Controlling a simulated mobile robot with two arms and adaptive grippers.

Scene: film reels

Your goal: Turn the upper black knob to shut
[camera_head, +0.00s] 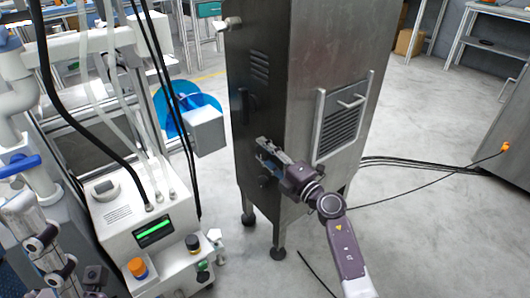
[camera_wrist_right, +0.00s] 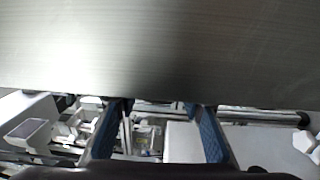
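The black knobs I can make out clearly are on the white machine at the left in the head view. The upper black knob (camera_head: 193,243) sits on its front, above a dark green-based knob (camera_head: 203,268). My right gripper (camera_head: 266,152) is well to the right of them, beside the lower left face of the dark metal cabinet (camera_head: 305,75). Its blue fingers stand apart in the right wrist view (camera_wrist_right: 158,110), with no held thing visible between them. My left arm shows at the lower left, but I cannot make out its gripper.
The white machine (camera_head: 120,215) has a green-lit screen (camera_head: 154,231) and an orange knob (camera_head: 138,268). A black handle (camera_head: 243,105) is on the cabinet's left face. Cables hang over the machine and cross the floor at right. The floor (camera_head: 430,225) at lower right is mostly clear.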

